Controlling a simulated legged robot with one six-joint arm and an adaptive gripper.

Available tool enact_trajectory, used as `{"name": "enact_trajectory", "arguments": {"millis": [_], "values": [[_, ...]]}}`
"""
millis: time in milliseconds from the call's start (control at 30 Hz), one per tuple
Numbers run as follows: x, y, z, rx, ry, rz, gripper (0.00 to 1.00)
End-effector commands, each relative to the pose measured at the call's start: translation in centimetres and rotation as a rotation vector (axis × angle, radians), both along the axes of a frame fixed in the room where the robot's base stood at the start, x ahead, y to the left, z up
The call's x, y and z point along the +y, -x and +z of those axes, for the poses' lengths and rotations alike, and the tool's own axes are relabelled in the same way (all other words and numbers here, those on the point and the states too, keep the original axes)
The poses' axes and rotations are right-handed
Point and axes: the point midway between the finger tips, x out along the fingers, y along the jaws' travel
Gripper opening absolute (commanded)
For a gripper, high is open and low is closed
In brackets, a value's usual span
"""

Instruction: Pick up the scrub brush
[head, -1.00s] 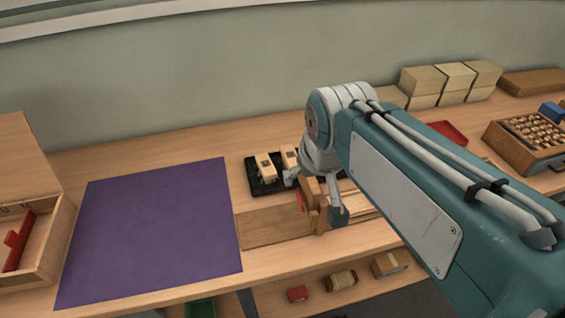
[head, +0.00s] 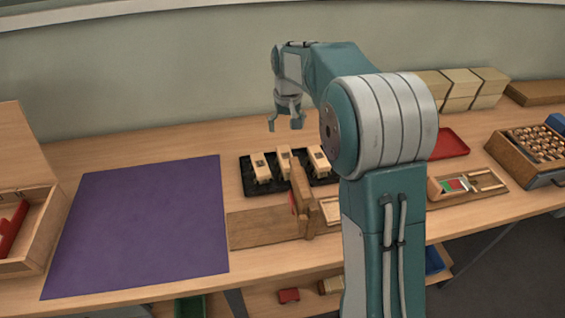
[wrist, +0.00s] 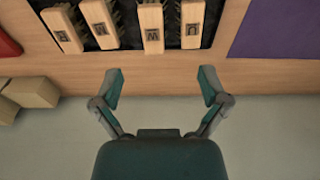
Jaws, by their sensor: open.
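Several wooden brush blocks with dark bristles, each with a small letter mark, lie in a row on a black tray (head: 250,190). In the wrist view, one brush (wrist: 151,27) is near the middle, with another brush (wrist: 192,22) to its right and others to its left. I cannot tell which is the scrub brush. My gripper (head: 285,126) hangs above and behind the tray in the head view. In the wrist view my gripper (wrist: 162,74) is open and empty, with fingers apart from the brushes. My arm hides the tray's right end in the head view.
A wooden fixture (head: 303,200) stands in front of the tray. A purple mat (head: 140,225) lies bare to the left, beside an open wooden box (head: 40,235). A red tray (head: 450,143), stacked blocks (head: 460,88) and a pegged wooden case (head: 530,150) are to the right.

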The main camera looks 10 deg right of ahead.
Motion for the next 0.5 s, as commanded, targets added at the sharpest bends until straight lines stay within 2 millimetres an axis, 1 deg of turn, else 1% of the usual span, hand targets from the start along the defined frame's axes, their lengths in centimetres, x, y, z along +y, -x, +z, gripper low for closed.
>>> {"name": "enact_trajectory", "arguments": {"millis": [33,100,200,300,400,500], "values": [[-0.2,-1.2,-1.5,0.018,-0.001,-0.001,0.94],[-0.4,-2.5,-3.3,0.039,-0.003,0.000,0.94],[-0.4,-4.3,-6.0,0.066,-0.003,0.002,0.94],[-0.1,-5.6,-8.4,0.091,-0.001,0.004,0.94],[0.1,-6.5,-10.1,0.106,0.002,0.006,0.94],[0.2,-6.9,-11.0,0.113,0.003,0.007,0.94]]}}
